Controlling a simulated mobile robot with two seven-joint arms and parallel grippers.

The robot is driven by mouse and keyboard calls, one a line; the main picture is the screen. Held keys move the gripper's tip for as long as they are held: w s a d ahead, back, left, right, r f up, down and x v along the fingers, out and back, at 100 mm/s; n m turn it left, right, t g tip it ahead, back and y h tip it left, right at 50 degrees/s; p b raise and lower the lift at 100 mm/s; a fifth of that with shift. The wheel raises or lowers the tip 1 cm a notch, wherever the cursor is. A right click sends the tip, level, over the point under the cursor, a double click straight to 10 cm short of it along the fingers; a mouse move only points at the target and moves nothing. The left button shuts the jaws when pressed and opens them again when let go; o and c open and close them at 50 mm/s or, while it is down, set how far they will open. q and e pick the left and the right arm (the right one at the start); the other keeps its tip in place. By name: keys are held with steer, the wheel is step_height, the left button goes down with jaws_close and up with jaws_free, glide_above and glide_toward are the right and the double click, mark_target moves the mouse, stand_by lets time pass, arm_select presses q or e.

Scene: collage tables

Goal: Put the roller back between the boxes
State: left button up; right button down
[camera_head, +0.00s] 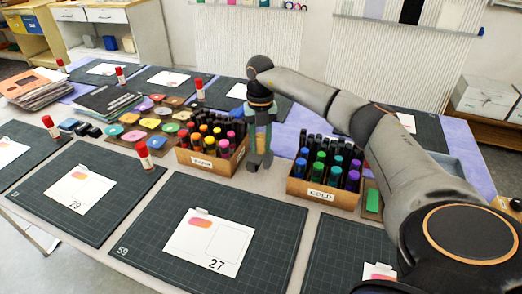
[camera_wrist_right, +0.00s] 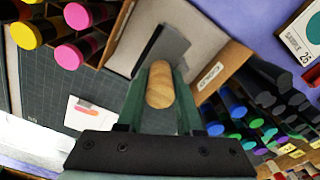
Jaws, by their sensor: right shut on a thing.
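My right gripper (camera_head: 259,162) reaches down between two cardboard boxes of markers. It is shut on the roller; the wooden handle (camera_wrist_right: 160,85) shows between the green fingers in the right wrist view. The rest of the roller is largely hidden, and I cannot tell whether it touches the table. The warm box (camera_head: 207,164), with red, orange, yellow and pink caps, stands to the left. The cold box (camera_head: 318,195), with blue, green and purple caps, stands to the right. My left gripper is not in view.
A cutting mat (camera_head: 165,250) with a white card (camera_head: 208,242) lies in front of the boxes. A green block (camera_head: 372,201) sits right of the cold box. Colored trays, glue sticks and more mats fill the left side. Purple cloth (camera_head: 286,138) lies behind the gap.

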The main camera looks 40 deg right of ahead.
mark_target(261, 152)
step_height(261, 152, down, 3)
steer(key=shift+d+f, duration=0.1)
steer(key=shift+f, duration=0.1)
steer(key=shift+s+f, duration=0.1)
steer(key=shift+f, duration=0.5)
steer(key=c, duration=0.6)
jaws_free()
steer(key=shift+s+f, duration=0.1)
steer(key=shift+f, duration=0.05)
steer(key=shift+o, duration=0.2)
steer(key=r, duration=1.3)
steer(key=shift+w+d+r+p, duration=0.1)
steer(key=shift+w+r+p, duration=0.2)
steer(key=shift+w+p, duration=0.1)
